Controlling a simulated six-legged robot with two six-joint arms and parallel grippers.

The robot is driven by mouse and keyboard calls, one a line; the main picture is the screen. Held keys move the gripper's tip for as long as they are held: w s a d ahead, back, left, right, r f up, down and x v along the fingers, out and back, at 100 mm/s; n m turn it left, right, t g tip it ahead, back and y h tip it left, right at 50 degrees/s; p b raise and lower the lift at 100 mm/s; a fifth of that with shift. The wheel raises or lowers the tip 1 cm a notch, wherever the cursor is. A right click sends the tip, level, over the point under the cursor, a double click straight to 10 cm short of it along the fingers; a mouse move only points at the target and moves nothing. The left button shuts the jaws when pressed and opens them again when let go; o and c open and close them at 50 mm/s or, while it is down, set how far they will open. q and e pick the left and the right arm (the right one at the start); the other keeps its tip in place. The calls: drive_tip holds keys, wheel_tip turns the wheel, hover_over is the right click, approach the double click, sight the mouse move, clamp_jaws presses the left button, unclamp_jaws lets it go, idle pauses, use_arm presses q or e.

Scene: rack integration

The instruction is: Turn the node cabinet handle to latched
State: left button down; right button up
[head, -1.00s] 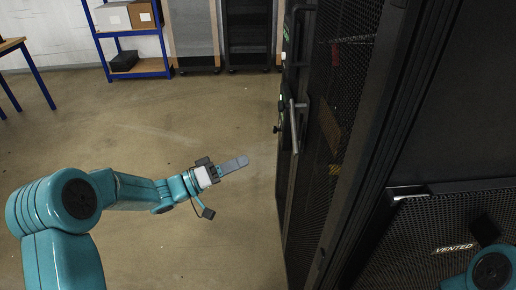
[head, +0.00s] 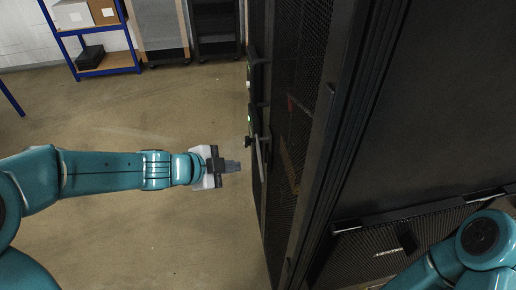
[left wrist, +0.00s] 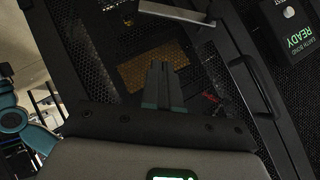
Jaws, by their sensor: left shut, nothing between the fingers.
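The node cabinet (head: 305,120) is a tall black cabinet with a mesh door. Its handle (head: 262,162) is a grey bar on the door's edge strip, roughly upright in the head view, with a dark knob at its upper end. In the left wrist view the handle (left wrist: 176,12) is a pale bar at the top, beyond the fingertips. My left gripper (head: 232,167) is shut and empty, just left of the handle with a small gap. Its closed fingers (left wrist: 162,80) point toward the mesh door. My right arm shows at the lower right, its gripper out of view.
A black box marked READY (left wrist: 297,28) is on the door strip. A vented panel (head: 360,255) is at the lower right. A blue shelf (head: 105,70) with boxes stands at the back left. The floor (head: 130,220) left of the cabinet is clear.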

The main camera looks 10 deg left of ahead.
use_arm(q)
drive_tip(key=b, duration=0.4)
approach(260, 158)
drive_tip(key=w+d+f, duration=0.2)
drive_tip(key=d+f, duration=0.2)
drive_tip(key=f, duration=0.1)
drive_tip(key=shift+d, duration=0.3)
drive_tip(key=shift+f, duration=0.1)
